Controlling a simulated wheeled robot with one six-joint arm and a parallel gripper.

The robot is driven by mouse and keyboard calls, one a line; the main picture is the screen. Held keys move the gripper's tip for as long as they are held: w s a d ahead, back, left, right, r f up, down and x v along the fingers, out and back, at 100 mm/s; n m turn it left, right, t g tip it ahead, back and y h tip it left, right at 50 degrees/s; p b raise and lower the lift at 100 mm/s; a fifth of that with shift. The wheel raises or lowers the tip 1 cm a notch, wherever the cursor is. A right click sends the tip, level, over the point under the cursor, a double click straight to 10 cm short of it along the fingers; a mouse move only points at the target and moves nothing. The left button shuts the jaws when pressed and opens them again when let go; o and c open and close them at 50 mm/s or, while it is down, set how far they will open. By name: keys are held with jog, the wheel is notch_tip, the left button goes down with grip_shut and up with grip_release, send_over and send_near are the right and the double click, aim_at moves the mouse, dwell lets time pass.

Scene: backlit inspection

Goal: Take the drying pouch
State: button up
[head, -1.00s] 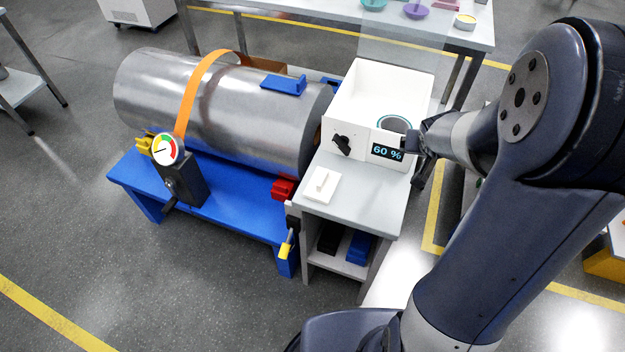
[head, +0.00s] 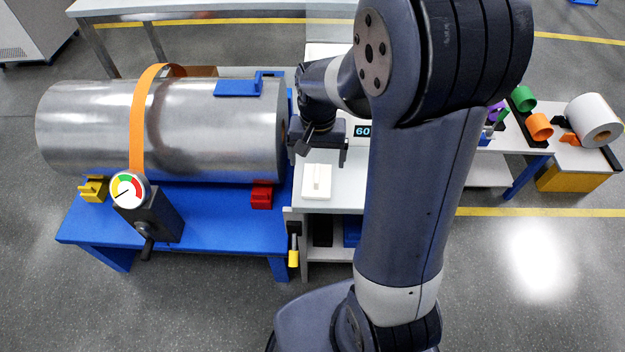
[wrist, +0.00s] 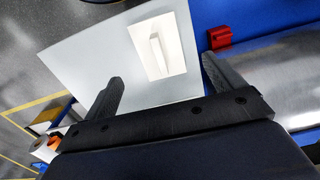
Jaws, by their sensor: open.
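The drying pouch appears to be the small flat white square with a raised ridge across it (head: 317,181). It lies on the light grey top of the small stand (head: 338,201). In the wrist view the pouch (wrist: 170,62) lies beyond the fingers, between their tips in the picture. My gripper (head: 322,155) is open and empty, above the stand and just behind the pouch in the head view. The wrist view shows both dark fingers (wrist: 162,74) spread apart, with no contact with the pouch visible.
A large metal drum (head: 215,135) with an orange strap lies on a blue bench (head: 205,215) left of the stand. A red block (head: 261,196) sits at the bench's right end. A display box (head: 362,131) is mostly hidden behind my arm.

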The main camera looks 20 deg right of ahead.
aim_at(317, 173)
notch_tip(317, 173, down, 8)
jog(key=shift+r+b, duration=0.25)
jog(key=shift+b, duration=0.25)
jog(key=shift+c, duration=0.3)
jog(key=c, duration=0.8)
